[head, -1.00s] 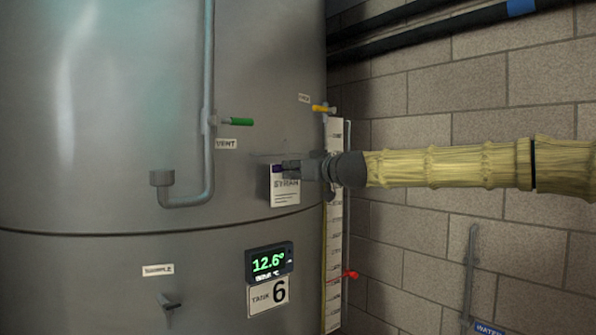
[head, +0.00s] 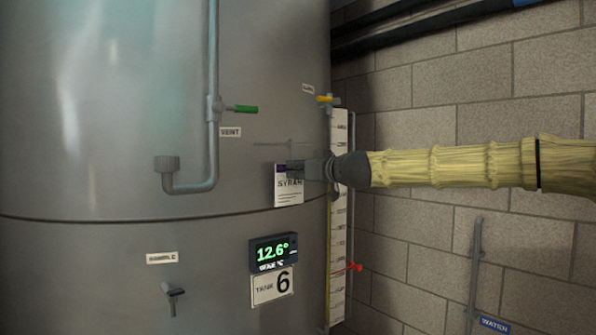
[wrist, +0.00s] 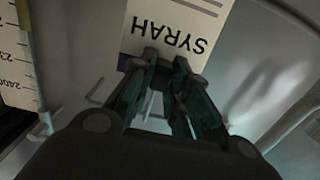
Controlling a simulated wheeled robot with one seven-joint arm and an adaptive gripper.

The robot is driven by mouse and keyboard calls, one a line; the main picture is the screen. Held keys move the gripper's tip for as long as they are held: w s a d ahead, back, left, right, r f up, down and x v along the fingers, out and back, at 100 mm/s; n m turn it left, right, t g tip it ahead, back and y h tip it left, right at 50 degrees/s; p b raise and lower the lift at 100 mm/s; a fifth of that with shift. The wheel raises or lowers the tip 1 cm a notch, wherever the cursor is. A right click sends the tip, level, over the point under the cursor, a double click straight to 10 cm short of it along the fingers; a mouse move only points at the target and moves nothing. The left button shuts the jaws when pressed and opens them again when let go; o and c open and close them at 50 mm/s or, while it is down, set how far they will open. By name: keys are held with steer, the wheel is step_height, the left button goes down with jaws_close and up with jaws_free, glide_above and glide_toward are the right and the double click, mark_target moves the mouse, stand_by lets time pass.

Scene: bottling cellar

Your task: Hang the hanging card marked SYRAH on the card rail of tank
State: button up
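The white SYRAH card (head: 288,193) has a purple top band and is at the front of the grey tank, to the right of the vent pipe. My gripper (head: 297,170) reaches in from the right with its fingertips at the card's upper part, and appears closed on it. In the wrist view the card (wrist: 172,22) shows upside down beyond the fingertips (wrist: 166,66), which cover its top edge. The thin card rail (head: 285,143) runs on the tank just above the card, with a visible gap. The tank plate (head: 272,287) reads TANK 6.
A vent pipe (head: 213,60) with a green-handled valve (head: 243,109) is left of the card. A level scale (head: 338,230) with a yellow valve above and a red one below stands close on the right. A display (head: 273,253) reading 12.6° is below.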

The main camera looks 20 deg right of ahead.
steer(key=o, duration=0.5)
steer(key=shift+c, duration=0.2)
steer(key=shift+s, duration=0.1)
steer(key=v, duration=1.1)
steer(key=shift+s+d, duration=0.2)
steer(key=shift+s, duration=0.15)
